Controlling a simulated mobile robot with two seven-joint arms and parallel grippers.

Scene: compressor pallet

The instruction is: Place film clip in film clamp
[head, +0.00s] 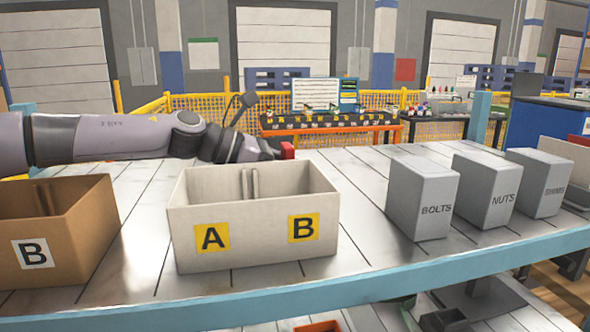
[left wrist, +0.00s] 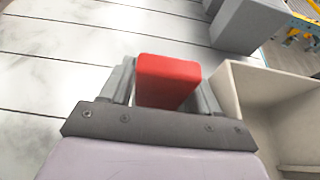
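A red block (left wrist: 168,78), which I take to be the film clip, sits between the two grey fingers of my left gripper (left wrist: 165,88). The fingers press on both its sides, and it sticks out past their tips. In the head view my left gripper (head: 268,150) is behind the white A/B box, with a bit of the red block (head: 287,150) showing at its tip. It is above the slatted metal table. I see nothing I can tell as the film clamp. My right gripper is not in view.
The white A/B box (head: 255,222) stands at the table front, with a cardboard B box (head: 75,245) to its left. Grey BOLTS (head: 424,198), NUTS (head: 490,190) and SHIMS (head: 541,180) bins stand at the right. The slatted table (head: 350,185) is clear between box and bins.

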